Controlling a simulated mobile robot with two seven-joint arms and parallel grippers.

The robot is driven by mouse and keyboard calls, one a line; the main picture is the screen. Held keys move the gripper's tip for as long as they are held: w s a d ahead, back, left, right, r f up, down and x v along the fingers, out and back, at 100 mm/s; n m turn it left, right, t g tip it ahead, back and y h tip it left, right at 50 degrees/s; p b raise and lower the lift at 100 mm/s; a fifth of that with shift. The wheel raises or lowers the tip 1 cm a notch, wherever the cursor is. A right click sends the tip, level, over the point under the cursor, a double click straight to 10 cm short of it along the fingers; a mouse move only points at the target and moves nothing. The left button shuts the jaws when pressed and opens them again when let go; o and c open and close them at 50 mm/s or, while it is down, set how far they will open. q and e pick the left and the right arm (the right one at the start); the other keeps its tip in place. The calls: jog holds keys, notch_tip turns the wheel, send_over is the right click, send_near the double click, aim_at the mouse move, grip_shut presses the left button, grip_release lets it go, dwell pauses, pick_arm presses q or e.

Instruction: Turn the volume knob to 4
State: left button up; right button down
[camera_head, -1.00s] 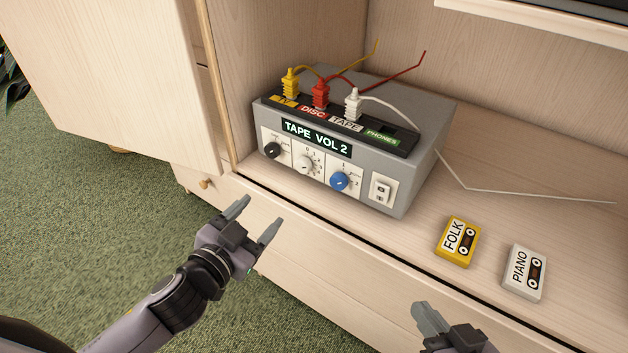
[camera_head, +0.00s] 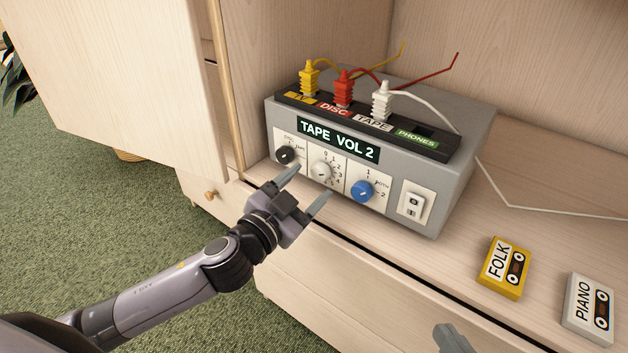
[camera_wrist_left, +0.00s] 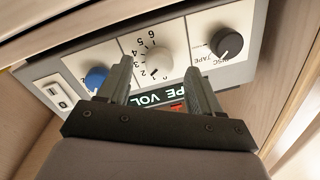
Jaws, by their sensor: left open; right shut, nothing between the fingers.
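The grey audio box (camera_head: 455,185) stands on the cabinet shelf, its display (camera_head: 338,141) reading "TAPE VOL 2". The white volume knob (camera_head: 321,170) is the middle one on the front, with numbers around it. It also shows in the left wrist view (camera_wrist_left: 158,66), where the picture is upside down. My left gripper (camera_head: 309,182) is open just in front of the box, its fingers either side of the white knob's line and apart from it. The fingers also show in the left wrist view (camera_wrist_left: 160,78). My right gripper (camera_head: 452,338) is shut and empty at the bottom edge, partly cut off.
A black knob (camera_head: 286,155) and a blue knob (camera_head: 362,191) flank the white knob closely. A switch (camera_head: 413,205) is at the right. Yellow, red and white plugs stand on top. FOLK (camera_head: 504,267) and PIANO (camera_head: 590,308) cassettes lie on the shelf at right.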

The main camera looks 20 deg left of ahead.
aim_at(321, 172)
pick_arm(q)
jog(key=shift+x, duration=1.4)
jog(key=c, duration=1.1)
jog(key=shift+o, duration=0.2)
